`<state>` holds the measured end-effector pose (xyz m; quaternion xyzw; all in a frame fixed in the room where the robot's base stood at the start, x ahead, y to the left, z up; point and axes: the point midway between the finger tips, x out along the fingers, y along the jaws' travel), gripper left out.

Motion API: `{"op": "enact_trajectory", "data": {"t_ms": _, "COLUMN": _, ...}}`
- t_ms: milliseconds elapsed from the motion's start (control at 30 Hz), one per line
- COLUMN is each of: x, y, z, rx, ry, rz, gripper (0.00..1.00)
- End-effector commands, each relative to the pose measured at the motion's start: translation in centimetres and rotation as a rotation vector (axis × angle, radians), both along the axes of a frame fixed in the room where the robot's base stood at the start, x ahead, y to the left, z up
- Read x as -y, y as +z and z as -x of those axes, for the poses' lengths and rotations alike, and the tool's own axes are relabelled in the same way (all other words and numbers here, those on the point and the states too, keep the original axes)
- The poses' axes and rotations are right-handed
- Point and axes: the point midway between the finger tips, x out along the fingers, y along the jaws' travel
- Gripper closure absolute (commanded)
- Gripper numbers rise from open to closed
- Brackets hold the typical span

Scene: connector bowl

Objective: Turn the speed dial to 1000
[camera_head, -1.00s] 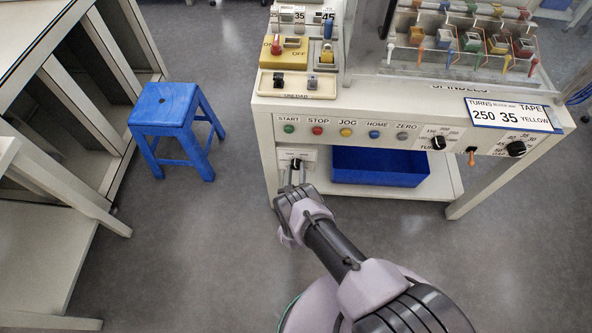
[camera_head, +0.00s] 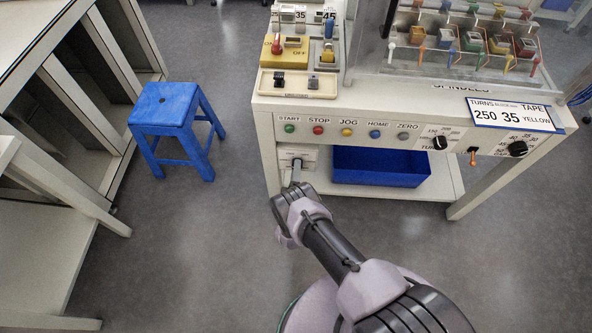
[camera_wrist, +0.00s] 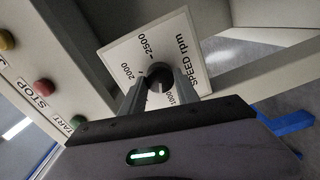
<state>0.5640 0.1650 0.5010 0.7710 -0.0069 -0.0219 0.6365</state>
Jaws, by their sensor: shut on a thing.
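The speed dial (camera_wrist: 159,74) is a dark round knob on a white plate (camera_wrist: 143,32) marked "SPEED rpm" with 1000, 2000 and 2500 in the wrist view. My gripper (camera_wrist: 161,82) is shut on the dial, one finger on each side of it. The fingers and palm hide part of the plate and its lower numbers. The dial's pointer cannot be made out. In the head view my gripper (camera_head: 296,172) reaches the plate (camera_head: 297,153) low on the machine's left front, hiding the dial.
Start (camera_head: 289,128), stop (camera_head: 318,130) and other buttons sit in a row above the plate. A blue bin (camera_head: 380,168) is on the shelf to the right. A blue stool (camera_head: 164,104) stands left, with clear floor between.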

Motion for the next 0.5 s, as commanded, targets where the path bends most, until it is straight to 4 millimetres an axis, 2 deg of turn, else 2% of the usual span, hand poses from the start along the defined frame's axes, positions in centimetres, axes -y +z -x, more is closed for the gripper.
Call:
{"op": "enact_trajectory", "data": {"t_ms": 200, "x": -0.13, "y": 0.26, "z": -0.24, "rx": 0.001, "ry": 0.000, "rz": 0.160, "gripper": 1.00}}
{"op": "enact_trajectory", "data": {"t_ms": 500, "x": -0.14, "y": 0.24, "z": -0.24, "rx": -0.004, "ry": -0.001, "rz": 0.306, "gripper": 1.00}}
